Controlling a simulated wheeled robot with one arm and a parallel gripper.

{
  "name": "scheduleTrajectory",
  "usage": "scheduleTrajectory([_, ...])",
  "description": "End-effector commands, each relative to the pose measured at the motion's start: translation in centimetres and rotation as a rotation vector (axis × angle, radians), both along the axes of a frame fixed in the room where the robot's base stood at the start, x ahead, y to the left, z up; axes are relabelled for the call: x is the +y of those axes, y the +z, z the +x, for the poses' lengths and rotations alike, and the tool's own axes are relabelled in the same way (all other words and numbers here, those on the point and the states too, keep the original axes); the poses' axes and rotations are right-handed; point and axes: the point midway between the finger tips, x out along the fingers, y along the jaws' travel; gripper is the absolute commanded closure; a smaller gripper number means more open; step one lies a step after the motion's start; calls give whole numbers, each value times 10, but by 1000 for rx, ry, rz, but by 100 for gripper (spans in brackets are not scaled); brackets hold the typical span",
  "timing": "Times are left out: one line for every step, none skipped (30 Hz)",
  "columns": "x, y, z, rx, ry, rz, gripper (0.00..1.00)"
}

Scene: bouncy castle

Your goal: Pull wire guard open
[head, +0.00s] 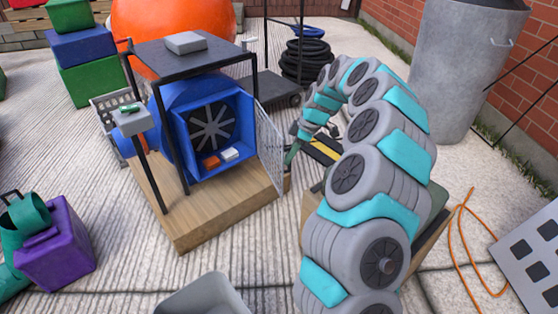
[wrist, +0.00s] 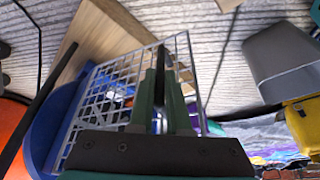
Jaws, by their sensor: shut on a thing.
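The wire guard (head: 269,146) is a pale grid panel on the right side of the blue blower box (head: 246,110). It stands swung out from the box front, so the fan (head: 212,128) and the box's inside show. In the wrist view the wire guard (wrist: 110,88) runs behind my gripper fingers. My gripper (head: 291,153) is at the guard's outer edge, on its right side. In the wrist view my gripper (wrist: 163,75) has its green fingers close together on the guard's edge area. The exact contact is partly hidden by the fingers.
An orange block (head: 211,162) and a white block (head: 230,154) lie inside the box. The blower stands on a wooden platform (head: 205,219) under a dark metal frame (head: 190,50). A purple box (head: 62,245) is at the left, and a grey bin (head: 462,70) stands at the back right.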

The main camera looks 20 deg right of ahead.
Motion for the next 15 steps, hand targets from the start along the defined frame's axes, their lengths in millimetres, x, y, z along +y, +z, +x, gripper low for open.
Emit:
scheduleTrajectory([-4,-1,2,0,-3,0,100])
scheduleTrajectory([-6,-1,2,0,-3,0,100])
scheduleTrajectory([-8,-1,3,1,-4,-1,100])
scheduleTrajectory([-10,0,4,0,-4,-1,100])
scheduleTrajectory([-11,0,4,-1,-4,-2,100])
scheduleTrajectory([-12,0,5,-1,-4,-2,100])
scheduleTrajectory([-13,0,5,-2,-3,-2,100])
scheduleTrajectory([-14,0,5,-2,-3,-2,100])
scheduleTrajectory([-14,0,6,-2,-3,-2,100])
scheduleTrajectory([-15,0,6,-2,-3,-2,100])
scheduleTrajectory([-15,0,6,-1,-3,-2,100])
scheduleTrajectory([-15,0,6,-2,-2,-2,100])
scheduleTrajectory([-15,0,6,-3,-2,-1,100])
scheduleTrajectory([-15,0,6,-2,-2,-1,100])
scheduleTrajectory([-15,0,6,-2,-2,-1,100])
